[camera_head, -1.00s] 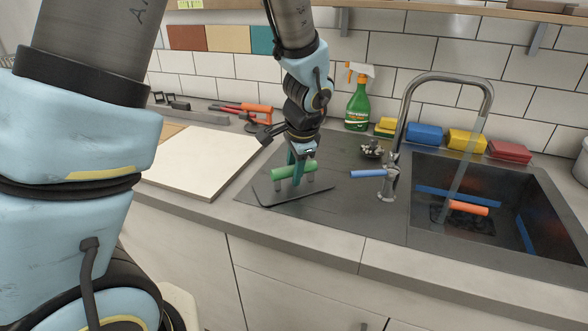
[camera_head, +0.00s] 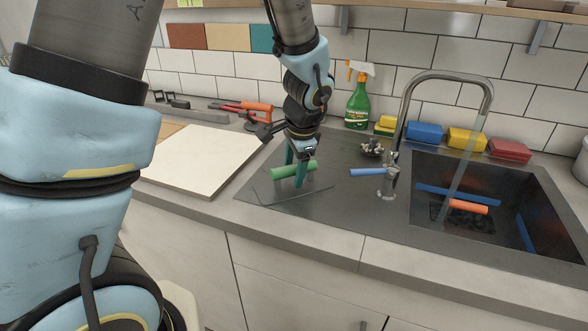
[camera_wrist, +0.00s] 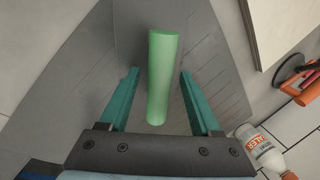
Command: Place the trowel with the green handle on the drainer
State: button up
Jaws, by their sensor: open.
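The trowel's green handle (camera_head: 293,171) is over the drainer (camera_head: 345,160), left of the sink. Its grey plate blends with the drainer's grey surface in the head view, and it appears to lie flat there. My gripper (camera_head: 295,168) is open, pointing down over the handle. In the wrist view, the green handle (camera_wrist: 162,75) stands between the two teal fingers of my gripper (camera_wrist: 159,73), with a gap on each side. The plate's exact edges are hard to make out.
A white board (camera_head: 200,158) lies left of the drainer. The faucet (camera_head: 400,130), with a blue lever, stands to the right. The sink (camera_head: 470,240) holds an orange-handled tool (camera_head: 468,207). A green spray bottle (camera_head: 357,100) and several sponges line the wall.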

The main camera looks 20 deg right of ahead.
jog(key=b+v, duration=0.1)
jog(key=v, duration=1.1)
jog(key=a+f+n+g, duration=0.1)
jog(key=a+f+n, duration=0.2)
jog(key=a+n, duration=0.5)
jog(key=a+f+n, duration=0.4)
jog(key=a+n, duration=0.4)
jog(key=a, duration=1.3)
jog(key=shift+w+f+g, duration=0.35)
jog(key=shift+w+g, duration=0.05)
